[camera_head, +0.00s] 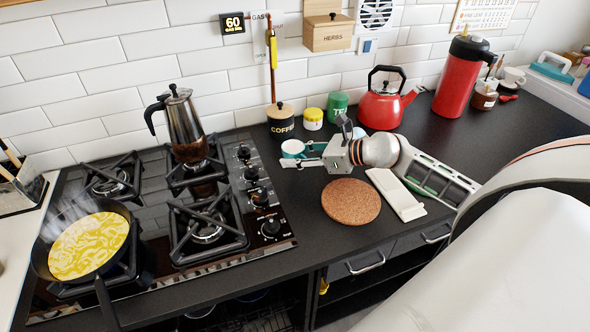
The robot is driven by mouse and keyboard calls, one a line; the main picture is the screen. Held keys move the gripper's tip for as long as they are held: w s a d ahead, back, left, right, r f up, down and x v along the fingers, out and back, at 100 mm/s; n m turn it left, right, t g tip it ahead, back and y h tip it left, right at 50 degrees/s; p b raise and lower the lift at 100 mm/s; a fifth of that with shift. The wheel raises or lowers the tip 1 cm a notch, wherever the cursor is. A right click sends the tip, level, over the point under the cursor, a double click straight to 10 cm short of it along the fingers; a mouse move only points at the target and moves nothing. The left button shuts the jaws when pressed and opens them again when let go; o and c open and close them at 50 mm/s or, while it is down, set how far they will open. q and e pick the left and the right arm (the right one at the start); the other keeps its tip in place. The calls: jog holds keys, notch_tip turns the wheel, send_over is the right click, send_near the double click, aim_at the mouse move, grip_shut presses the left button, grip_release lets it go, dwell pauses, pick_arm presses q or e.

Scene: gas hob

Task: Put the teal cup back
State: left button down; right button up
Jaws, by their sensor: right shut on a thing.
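The teal cup (291,148) is at the middle of the black counter, just right of the hob knobs and in front of the coffee canister. Its pale inside shows, and part of it is hidden by the gripper. My right gripper (302,155) reaches in from the right and is shut on the cup. I cannot tell whether the cup touches the counter. My left gripper is not in view.
A coffee canister (281,125), yellow-lidded jar (313,119), green tin (338,106) and red kettle (380,108) stand behind. A round cork mat (350,202) lies in front. On the hob (268,252) are a moka pot (184,128) and a steaming pan (110,270).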

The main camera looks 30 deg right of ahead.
aim_at(296, 175)
notch_tip(296, 175, down, 4)
jog(key=shift+r+b, duration=0.1)
jog(key=shift+b, duration=0.3)
jog(key=shift+f, duration=0.55)
jog(key=shift+r, duration=0.1)
jog(key=shift+f, duration=0.2)
jog(key=o, duration=1.2)
jog(key=shift+o, duration=0.2)
